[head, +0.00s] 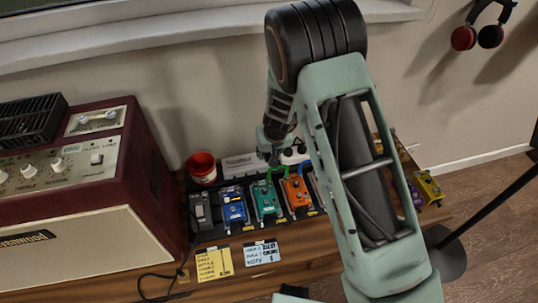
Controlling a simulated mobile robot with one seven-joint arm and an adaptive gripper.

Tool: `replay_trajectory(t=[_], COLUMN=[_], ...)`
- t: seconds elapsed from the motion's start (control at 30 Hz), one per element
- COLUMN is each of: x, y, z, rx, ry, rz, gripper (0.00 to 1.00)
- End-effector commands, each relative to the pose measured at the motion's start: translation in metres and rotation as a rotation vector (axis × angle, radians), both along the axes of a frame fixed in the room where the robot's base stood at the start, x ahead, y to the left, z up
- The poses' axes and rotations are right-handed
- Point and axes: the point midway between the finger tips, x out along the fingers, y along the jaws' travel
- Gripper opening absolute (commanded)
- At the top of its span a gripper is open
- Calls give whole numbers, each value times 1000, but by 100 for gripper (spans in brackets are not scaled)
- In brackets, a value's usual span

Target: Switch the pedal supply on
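A long white box (240,165), which looks like the pedal supply, lies behind the row of pedals against the wall. Its right part (297,156) shows dark round spots, and my arm hides some of it. No switch on it can be made out. My gripper (273,157) points down at the middle of the white box, over or just in front of it. Whether it touches the box cannot be told. Its fingers are small and dark here, and I cannot tell whether they are open or shut.
Grey, blue (234,207), green (266,200) and orange (297,191) pedals stand before the box; yellow ones (428,187) are at right. A red cup (202,168) and maroon amplifier (85,190) stand left. Yellow (214,264) and pale notes (262,252) lie in front.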

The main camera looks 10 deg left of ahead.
Motion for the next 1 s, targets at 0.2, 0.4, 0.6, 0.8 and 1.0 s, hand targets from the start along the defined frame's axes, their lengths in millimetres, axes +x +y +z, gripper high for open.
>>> replay_trajectory(t=[0.2,0.4,0.6,0.8,1.0], x=[4,4,4,4,5], y=[2,2,2,2,2], z=[-11,-11,-11,-11,-7], rx=[1,1,1,1,-4], ry=[0,0,0,0,13], rz=[0,0,0,0,1], gripper=[33,33,15,0,0])
